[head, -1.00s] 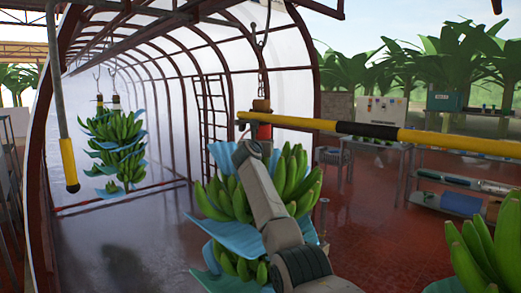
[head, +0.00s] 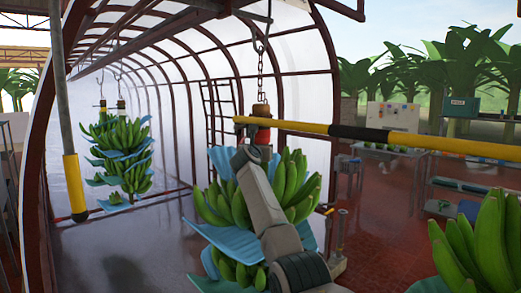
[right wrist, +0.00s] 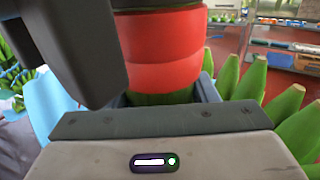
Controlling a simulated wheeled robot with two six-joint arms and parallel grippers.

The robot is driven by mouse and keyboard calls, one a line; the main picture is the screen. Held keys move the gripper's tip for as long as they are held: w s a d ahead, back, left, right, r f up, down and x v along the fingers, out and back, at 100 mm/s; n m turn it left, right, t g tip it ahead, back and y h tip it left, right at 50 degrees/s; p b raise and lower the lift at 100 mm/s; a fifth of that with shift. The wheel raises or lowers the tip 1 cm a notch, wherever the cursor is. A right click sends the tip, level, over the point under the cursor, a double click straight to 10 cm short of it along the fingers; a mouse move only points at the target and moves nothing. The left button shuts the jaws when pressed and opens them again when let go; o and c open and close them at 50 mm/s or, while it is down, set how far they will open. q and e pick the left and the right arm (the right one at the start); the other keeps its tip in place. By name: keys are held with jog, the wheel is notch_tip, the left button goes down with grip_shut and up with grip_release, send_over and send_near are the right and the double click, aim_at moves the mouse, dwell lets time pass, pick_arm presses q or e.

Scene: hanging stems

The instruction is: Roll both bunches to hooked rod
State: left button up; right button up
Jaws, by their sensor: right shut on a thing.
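A green banana bunch with blue sheets (head: 235,205) hangs close in front from a chain and hook (head: 260,62). My right gripper (head: 258,143) is shut around its stem at a red band; the band (right wrist: 165,55) fills the space between the fingers in the right wrist view. A second bunch (head: 485,240) is partly cut off at the lower right. A yellow-and-black bar (head: 360,132) runs from the held stem toward the right. A grey rod with a yellow, black-tipped end (head: 75,187) hangs at the left; no hook shows on it. My left gripper is out of view.
Other bunches with blue sheets (head: 120,155) hang further off at the left. An arched frame (head: 190,110) with clear sheeting surrounds the path. A table (head: 395,148) and a shelf (head: 460,190) stand at the right. The floor at left centre is clear.

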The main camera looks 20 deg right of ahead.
jog(key=shift+w+a+f, duration=0.1)
jog(key=shift+a+f, duration=0.1)
jog(key=shift+f, duration=0.45)
jog(key=shift+r, duration=0.15)
jog(key=o, duration=1.2)
jog(key=shift+s, duration=0.25)
jog(key=shift+o, duration=0.7)
jog(key=shift+w+a+r, duration=0.1)
jog(key=shift+w+r, duration=0.05)
jog(key=shift+w, duration=0.05)
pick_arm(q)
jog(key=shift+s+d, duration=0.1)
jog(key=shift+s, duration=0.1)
pick_arm(e)
jog(key=shift+s+d+r, duration=0.1)
jog(key=shift+d+r, duration=0.1)
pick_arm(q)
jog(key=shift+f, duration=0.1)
